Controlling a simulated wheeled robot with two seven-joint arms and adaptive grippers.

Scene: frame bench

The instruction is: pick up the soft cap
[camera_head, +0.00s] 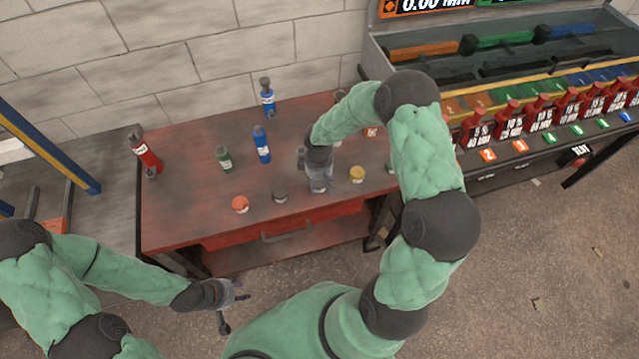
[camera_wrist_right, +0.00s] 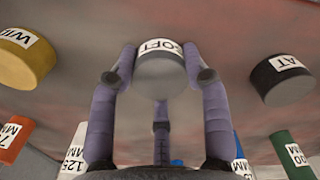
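The soft cap (camera_wrist_right: 160,72) is a grey disc with a white label reading SOFT in the right wrist view. My right gripper (camera_wrist_right: 160,62) is around it, with a purple-grey finger against each side and a third finger below. The gripper looks shut on the cap, with no gap visible at the fingertips. In the head view my right gripper (camera_head: 322,186) is low over the red bench top (camera_head: 190,215), and the cap is hard to make out there. My left gripper (camera_head: 232,303) is in front of the bench, fingers spread and empty.
A yellow cap (camera_head: 357,174), a dark cap (camera_head: 280,196) and an orange cap (camera_head: 240,204) lie on the bench near my right gripper.

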